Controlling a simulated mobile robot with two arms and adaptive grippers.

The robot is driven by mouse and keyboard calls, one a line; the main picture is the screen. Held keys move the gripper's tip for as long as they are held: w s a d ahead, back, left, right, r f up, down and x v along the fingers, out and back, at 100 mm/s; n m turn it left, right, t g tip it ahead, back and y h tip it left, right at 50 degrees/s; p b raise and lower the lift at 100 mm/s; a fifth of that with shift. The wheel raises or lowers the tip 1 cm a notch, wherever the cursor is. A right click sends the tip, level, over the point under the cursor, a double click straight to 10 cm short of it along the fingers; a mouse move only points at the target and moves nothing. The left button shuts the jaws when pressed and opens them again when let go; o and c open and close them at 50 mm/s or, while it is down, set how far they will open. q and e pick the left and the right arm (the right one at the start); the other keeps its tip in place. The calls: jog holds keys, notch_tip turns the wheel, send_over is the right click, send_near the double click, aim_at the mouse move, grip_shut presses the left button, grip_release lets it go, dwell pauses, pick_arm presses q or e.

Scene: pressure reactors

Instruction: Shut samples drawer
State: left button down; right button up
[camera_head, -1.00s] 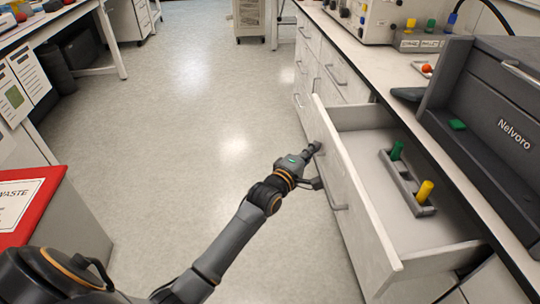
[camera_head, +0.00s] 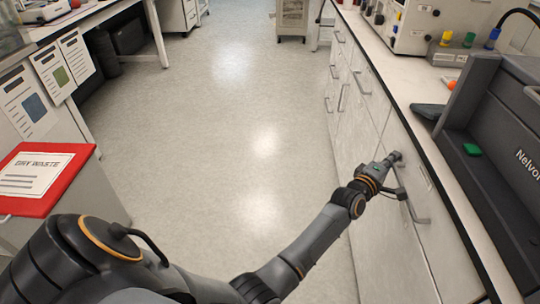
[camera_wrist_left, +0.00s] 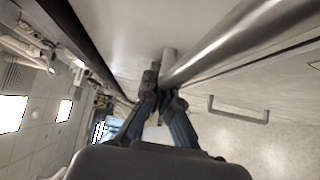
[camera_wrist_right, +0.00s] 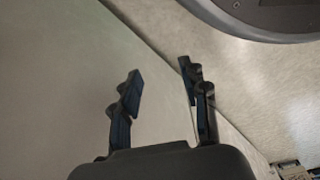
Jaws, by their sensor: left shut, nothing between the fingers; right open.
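The samples drawer (camera_head: 408,165) is the light front in the right-hand cabinet row, in the head view. Its front looks level with its neighbours, and its inside and contents are hidden. Its grey bar handle (camera_head: 414,206) runs along the front. My left gripper (camera_head: 394,157) is shut and empty, its tips at the drawer front near the handle. In the left wrist view the shut fingers (camera_wrist_left: 163,85) are close to a thick grey handle bar (camera_wrist_left: 225,42); contact is unclear. My right gripper (camera_wrist_right: 160,90) is open and empty before a pale surface.
A dark Nelvoro machine (camera_head: 500,150) stands on the counter (camera_head: 437,165) above the drawer. A dry waste bin (camera_head: 75,150) with a red lid stands at left. The floor (camera_head: 230,130) between the cabinet rows is clear.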

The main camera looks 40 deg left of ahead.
pick_arm(q)
jog(key=shift+d+r, duration=0.15)
jog(key=shift+d, duration=0.15)
dwell(0.4)
